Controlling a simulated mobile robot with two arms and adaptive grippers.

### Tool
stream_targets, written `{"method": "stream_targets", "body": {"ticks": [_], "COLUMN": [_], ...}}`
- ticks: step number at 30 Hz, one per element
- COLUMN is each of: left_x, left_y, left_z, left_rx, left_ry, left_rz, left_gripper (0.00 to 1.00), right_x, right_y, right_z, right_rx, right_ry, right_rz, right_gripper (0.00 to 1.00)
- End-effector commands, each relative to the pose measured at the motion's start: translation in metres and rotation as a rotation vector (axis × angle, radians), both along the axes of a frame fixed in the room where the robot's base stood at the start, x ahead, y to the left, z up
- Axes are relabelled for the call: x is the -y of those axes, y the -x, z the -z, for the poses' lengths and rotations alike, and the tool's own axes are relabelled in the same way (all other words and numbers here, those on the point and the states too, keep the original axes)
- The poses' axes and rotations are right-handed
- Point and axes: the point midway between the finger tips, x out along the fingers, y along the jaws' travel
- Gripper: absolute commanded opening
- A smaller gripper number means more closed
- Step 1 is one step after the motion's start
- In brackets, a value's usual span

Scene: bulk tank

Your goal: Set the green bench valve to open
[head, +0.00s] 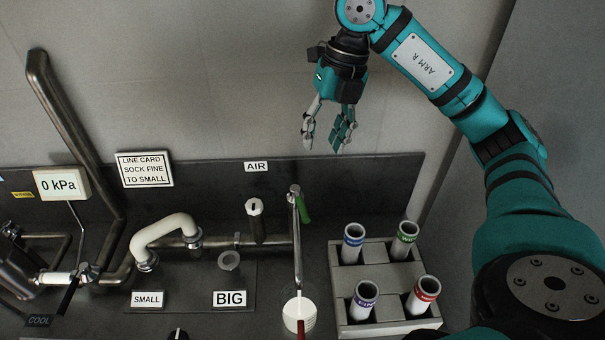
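The green bench valve shows as a green lever handle (304,207) on a metal pipe fitting, below the AIR label. The lever hangs down and slightly to the right from its pivot. My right gripper (323,146) is above the lever and a little to its right, apart from it. Its fingers point down and are spread, with nothing between them. My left gripper is not in the head view.
A rack (379,280) with several colour-banded tubes stands right of the valve. A curved white pipe (165,231) and a gauge reading 0 kPa (61,184) are at left.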

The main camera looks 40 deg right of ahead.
Motion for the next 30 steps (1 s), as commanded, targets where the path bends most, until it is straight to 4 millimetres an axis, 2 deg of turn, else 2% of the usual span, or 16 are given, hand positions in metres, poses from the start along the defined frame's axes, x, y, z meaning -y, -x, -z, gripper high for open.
{"method": "stream_targets", "body": {"ticks": [5, 8, 24, 30], "left_x": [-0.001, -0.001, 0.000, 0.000], "left_y": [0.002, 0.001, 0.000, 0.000], "left_z": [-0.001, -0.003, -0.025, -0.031], "left_rx": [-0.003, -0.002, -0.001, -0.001], "left_ry": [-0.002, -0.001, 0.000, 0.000], "left_rz": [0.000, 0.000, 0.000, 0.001], "left_gripper": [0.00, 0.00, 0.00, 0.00], "right_x": [-0.001, -0.003, -0.025, -0.031], "right_y": [0.000, 0.000, -0.007, -0.009], "right_z": [0.005, 0.017, 0.127, 0.157], "right_rx": [-0.002, -0.005, -0.005, -0.004], "right_ry": [0.000, 0.000, -0.001, -0.001], "right_rz": [0.000, 0.000, 0.000, -0.001], "right_gripper": [0.39, 0.39, 0.39, 0.39]}}
